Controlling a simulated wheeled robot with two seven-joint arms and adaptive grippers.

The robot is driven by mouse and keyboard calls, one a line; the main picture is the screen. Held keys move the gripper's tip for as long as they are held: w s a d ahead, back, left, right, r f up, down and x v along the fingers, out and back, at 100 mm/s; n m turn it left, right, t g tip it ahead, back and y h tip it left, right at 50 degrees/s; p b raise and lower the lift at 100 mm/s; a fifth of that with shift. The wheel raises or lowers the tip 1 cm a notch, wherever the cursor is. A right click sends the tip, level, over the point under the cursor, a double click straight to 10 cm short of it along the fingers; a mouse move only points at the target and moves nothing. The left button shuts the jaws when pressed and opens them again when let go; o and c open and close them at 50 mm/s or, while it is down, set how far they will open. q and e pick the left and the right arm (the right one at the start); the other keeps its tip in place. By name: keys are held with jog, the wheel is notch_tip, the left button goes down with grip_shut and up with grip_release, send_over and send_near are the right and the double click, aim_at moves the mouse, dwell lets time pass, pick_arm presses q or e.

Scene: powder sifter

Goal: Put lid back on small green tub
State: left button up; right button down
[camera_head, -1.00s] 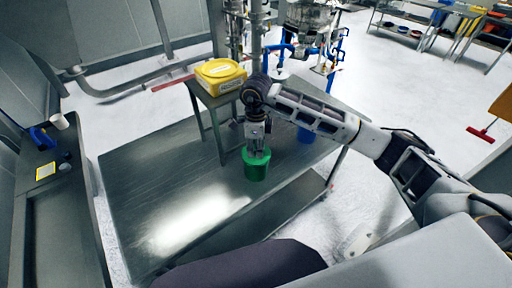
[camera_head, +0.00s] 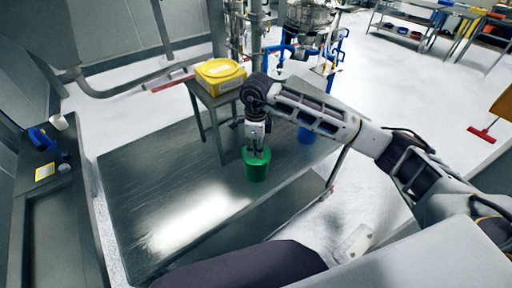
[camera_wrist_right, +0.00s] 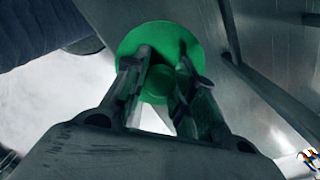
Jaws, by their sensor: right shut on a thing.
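The small green tub (camera_head: 256,173) stands upright on the metal table, right of its middle. My right gripper (camera_head: 257,153) reaches down over the tub's top, with its fingertips at the rim. In the right wrist view, the gripper (camera_wrist_right: 167,68) has its fingers on a small raised part in the middle of a round green piece, which looks like the lid (camera_wrist_right: 130,48). The fingers partly cover it. I cannot tell whether the lid is fully seated on the tub. My left gripper is not in view.
A side bench (camera_head: 58,220) at left holds a blue item and a white cup. The table's left part is clear.

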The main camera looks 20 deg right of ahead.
jog(key=shift+f+b, duration=0.2)
jog(key=shift+b, duration=0.45)
dwell(1.2)
dwell(0.3)
jog(key=c, duration=1.1)
grip_release()
jog(key=shift+o, duration=0.2)
jog(key=o, duration=0.5)
jog(key=shift+c, duration=0.2)
jog(key=shift+r, duration=0.25)
jog(key=shift+r+p, duration=1.4)
jog(key=shift+r, duration=1.9)
